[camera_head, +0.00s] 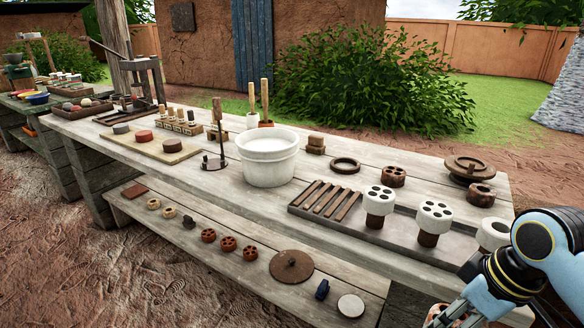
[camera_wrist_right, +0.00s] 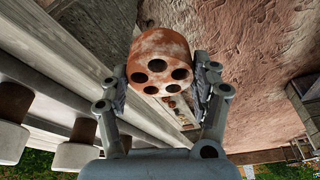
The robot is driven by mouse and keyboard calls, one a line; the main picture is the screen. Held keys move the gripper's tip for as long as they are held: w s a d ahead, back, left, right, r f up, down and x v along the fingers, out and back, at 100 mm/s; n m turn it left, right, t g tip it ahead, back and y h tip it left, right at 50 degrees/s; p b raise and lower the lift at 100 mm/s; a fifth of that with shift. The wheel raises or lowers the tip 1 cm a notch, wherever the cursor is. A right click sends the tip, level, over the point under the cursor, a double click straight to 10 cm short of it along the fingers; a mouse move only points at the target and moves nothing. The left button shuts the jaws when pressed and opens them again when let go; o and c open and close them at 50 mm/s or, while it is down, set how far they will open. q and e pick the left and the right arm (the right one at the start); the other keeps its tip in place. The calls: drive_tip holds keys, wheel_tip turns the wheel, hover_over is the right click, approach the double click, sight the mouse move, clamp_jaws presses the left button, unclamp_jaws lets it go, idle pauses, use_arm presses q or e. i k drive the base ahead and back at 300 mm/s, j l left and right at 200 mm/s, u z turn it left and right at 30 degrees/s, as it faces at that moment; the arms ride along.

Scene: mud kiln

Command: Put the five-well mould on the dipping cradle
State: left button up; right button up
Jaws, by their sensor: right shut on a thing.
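The five-well mould (camera_wrist_right: 158,48) is a rust-brown clay cylinder with pale patches, and its holed face is turned toward the right wrist camera. My right gripper (camera_wrist_right: 160,84) is shut on its sides. In the head view the mould (camera_head: 434,314) is only partly visible at the bottom edge, beside my right gripper (camera_head: 452,316), low in front of the bench. A dark slatted wooden rack (camera_head: 325,200) lies on the bench top, with no mould on its slats. It may be the dipping cradle, but I cannot tell for sure. My left gripper is out of view.
A white tub (camera_head: 267,157) stands mid-bench. White-topped holed moulds (camera_head: 379,200) stand right of the slats on a grey slab (camera_head: 400,238). Brown holed pieces (camera_head: 393,176) sit behind. The lower shelf (camera_head: 200,232) carries small rings, a brown disc (camera_head: 291,267) and a pale disc (camera_head: 350,306).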

sight(214, 163)
drive_tip(key=i+j+u, duration=0.1)
drive_tip(key=i+j, duration=0.15)
drive_tip(key=j, duration=0.2)
drive_tip(key=i+j, duration=0.25)
drive_tip(key=j, duration=0.2)
drive_tip(key=i+j+u, duration=0.15)
drive_tip(key=j, duration=0.3)
drive_tip(key=i+j+u, duration=0.1)
drive_tip(key=i+j, duration=0.3)
